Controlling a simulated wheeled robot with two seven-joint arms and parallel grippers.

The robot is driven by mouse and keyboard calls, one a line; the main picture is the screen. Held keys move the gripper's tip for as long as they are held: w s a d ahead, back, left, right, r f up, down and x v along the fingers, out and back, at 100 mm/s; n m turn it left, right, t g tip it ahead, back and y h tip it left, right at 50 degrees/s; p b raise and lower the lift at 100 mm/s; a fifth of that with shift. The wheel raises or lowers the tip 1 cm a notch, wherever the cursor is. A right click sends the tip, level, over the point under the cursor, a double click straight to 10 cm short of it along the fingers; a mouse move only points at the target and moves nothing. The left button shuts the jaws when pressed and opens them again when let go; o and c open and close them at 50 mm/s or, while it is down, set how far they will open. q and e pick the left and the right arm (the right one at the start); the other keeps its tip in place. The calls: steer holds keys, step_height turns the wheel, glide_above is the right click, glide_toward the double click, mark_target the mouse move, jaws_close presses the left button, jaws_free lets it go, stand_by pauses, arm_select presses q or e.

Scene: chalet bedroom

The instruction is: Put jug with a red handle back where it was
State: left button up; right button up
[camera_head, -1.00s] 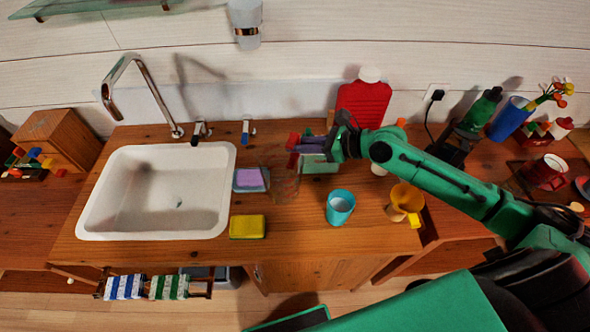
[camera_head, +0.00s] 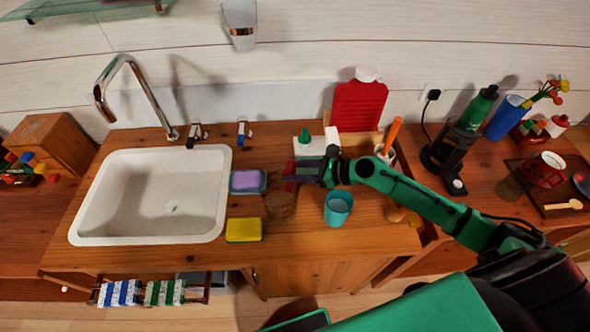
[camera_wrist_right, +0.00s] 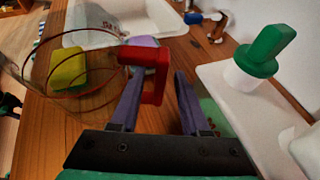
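The jug is clear glass and stands upright on the wooden counter, its body (camera_head: 281,206) right of the sponges and its red handle (camera_head: 289,170) up toward my right gripper (camera_head: 300,180). In the right wrist view the round glass body (camera_wrist_right: 100,85) is at left and the red handle (camera_wrist_right: 153,80) lies between the fingers of my right gripper (camera_wrist_right: 156,90). The fingers are apart, with a narrow gap on the handle's right side. The jug's base is hard to see through the glass. My left gripper is not in view.
A blue cup (camera_head: 338,208) stands close right of the jug. A purple sponge in a dish (camera_head: 248,181) and a yellow sponge (camera_head: 244,230) lie left, beside the white sink (camera_head: 150,195). A white tray with a green-topped bottle (camera_head: 305,138) and a red container (camera_head: 358,106) stand behind.

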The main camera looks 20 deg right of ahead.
steer(key=shift+r, duration=0.2)
steer(key=shift+s+d, duration=0.15)
steer(key=shift+d, duration=0.15)
steer(key=v, duration=1.1)
steer(key=shift+s+r+p, duration=0.15)
steer(key=shift+s+p, duration=0.05)
steer(key=shift+p, duration=0.1)
